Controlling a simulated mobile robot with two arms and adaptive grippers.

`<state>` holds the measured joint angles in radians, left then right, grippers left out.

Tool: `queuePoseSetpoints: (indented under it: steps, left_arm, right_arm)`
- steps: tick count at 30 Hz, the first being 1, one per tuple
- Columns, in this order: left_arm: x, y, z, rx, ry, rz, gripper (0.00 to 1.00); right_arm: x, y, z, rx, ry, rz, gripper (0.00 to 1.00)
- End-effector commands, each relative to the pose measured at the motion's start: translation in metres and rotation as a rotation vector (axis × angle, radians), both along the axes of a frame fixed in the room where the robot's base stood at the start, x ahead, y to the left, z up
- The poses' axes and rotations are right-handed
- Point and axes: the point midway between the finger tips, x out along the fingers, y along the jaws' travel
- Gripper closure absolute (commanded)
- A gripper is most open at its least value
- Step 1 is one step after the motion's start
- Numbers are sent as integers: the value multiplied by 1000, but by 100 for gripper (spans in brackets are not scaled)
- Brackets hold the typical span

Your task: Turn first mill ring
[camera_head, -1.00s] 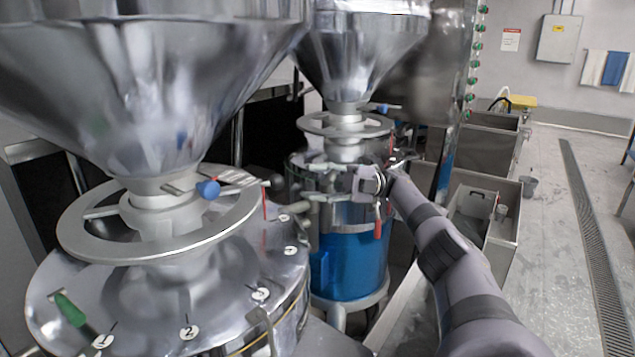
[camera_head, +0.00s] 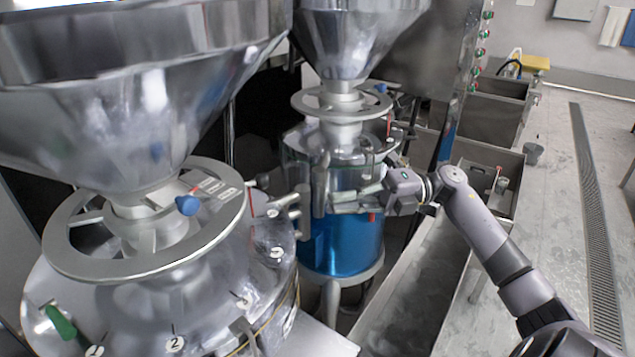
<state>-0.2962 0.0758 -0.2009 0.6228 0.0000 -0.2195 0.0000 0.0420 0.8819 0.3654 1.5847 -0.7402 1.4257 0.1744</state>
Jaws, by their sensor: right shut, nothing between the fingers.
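The near mill's ring (camera_head: 62,250) is a flat metal handwheel with spokes. It lies around the neck under the large hopper (camera_head: 125,100), above the numbered mill top (camera_head: 190,300). A blue knob (camera_head: 187,205) shows at the neck inside the ring. A second mill behind has a smaller similar ring (camera_head: 300,104). My right gripper (camera_head: 336,202) is shut and empty. It points left in front of the second mill's body, right of the near ring and apart from it. Whether its fingertips touch the metal fittings there, I cannot tell. My left gripper is not in view.
The second mill has a blue lower body (camera_head: 345,240). Metal fittings (camera_head: 303,212) stick out between the mills. A steel trough (camera_head: 400,300) runs below my right arm. Both hoppers overhang their rings. Open floor (camera_head: 560,200) lies at the right.

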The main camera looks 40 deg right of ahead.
Motion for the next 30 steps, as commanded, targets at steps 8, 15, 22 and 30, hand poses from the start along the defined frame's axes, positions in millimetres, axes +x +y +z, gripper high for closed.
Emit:
queuePoseSetpoints:
  steps: [8, 15, 22, 30]
  left_arm:
    - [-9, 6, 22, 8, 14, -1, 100]
    - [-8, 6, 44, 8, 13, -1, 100]
    - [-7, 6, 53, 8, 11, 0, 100]
    - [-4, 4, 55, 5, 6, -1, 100]
  right_arm:
    - [17, 44, 7, 4, -1, 5, 100]
    - [35, 93, 10, 5, -1, 5, 100]
    - [66, 86, 11, 3, 0, 0, 100]
    - [74, 84, 10, 2, 2, 2, 100]
